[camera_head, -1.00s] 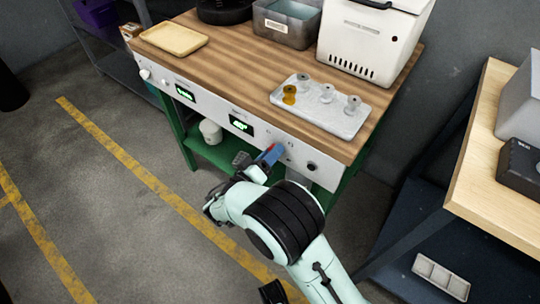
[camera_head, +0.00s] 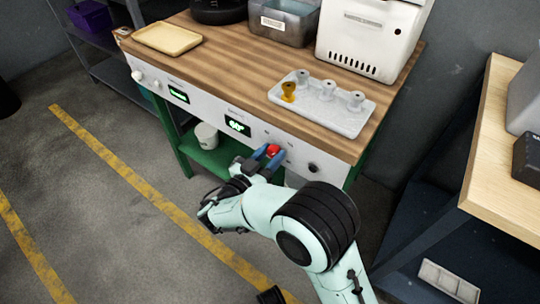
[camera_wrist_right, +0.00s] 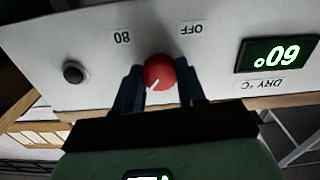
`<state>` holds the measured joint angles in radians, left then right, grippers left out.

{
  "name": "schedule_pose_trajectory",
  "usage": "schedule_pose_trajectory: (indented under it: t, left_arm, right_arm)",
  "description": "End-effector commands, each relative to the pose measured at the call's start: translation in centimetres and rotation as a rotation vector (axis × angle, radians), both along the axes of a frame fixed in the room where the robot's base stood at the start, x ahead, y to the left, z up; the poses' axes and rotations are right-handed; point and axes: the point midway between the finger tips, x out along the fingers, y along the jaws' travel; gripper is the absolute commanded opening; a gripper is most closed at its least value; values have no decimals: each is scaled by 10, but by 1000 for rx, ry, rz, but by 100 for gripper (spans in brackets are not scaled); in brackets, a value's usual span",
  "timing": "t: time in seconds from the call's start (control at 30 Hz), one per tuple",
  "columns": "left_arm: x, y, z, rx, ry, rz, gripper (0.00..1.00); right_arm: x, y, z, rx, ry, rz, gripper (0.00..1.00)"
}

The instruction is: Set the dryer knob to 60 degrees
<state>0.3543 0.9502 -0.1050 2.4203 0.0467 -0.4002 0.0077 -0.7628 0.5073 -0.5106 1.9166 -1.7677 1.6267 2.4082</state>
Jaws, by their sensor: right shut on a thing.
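The red dryer knob (camera_wrist_right: 158,72) sits on the white front panel between the marks 80 and OFF, its white pointer line slanting toward the lower left in the right wrist view. The dryer display (camera_wrist_right: 276,54), upside down there, reads 60° in green. My right gripper (camera_wrist_right: 160,84) is shut on the knob, one finger on each side. In the head view the knob (camera_head: 273,150) shows red between the blue fingers of my right gripper (camera_head: 266,155), and the display (camera_head: 237,125) is lit but small. My left gripper is not in view.
A black knob (camera_head: 313,168) is right of the dryer knob on the panel. Above, the wooden worktop (camera_head: 230,70) holds a pale tray (camera_head: 335,117) with several spools, and a white machine (camera_head: 368,40). Another bench (camera_head: 500,160) stands at the right. The floor at left is clear.

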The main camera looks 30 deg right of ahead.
Motion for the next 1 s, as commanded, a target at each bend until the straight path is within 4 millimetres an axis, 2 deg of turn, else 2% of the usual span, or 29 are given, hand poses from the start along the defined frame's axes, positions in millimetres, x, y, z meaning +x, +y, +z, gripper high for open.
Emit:
schedule_pose_trajectory:
  t: [0.3,0.7,0.73,0.8,1.0]
  left_arm:
    - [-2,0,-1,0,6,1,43]
    - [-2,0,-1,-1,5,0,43]
    - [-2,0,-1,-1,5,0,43]
    - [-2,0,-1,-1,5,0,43]
    - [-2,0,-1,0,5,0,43]
  right_arm:
    - [0,1,0,30,-66,3,9]
    - [0,1,0,31,-71,2,9]
    - [0,1,0,31,-71,2,46]
    - [0,1,0,31,-71,2,66]
    - [0,0,0,29,-70,1,66]
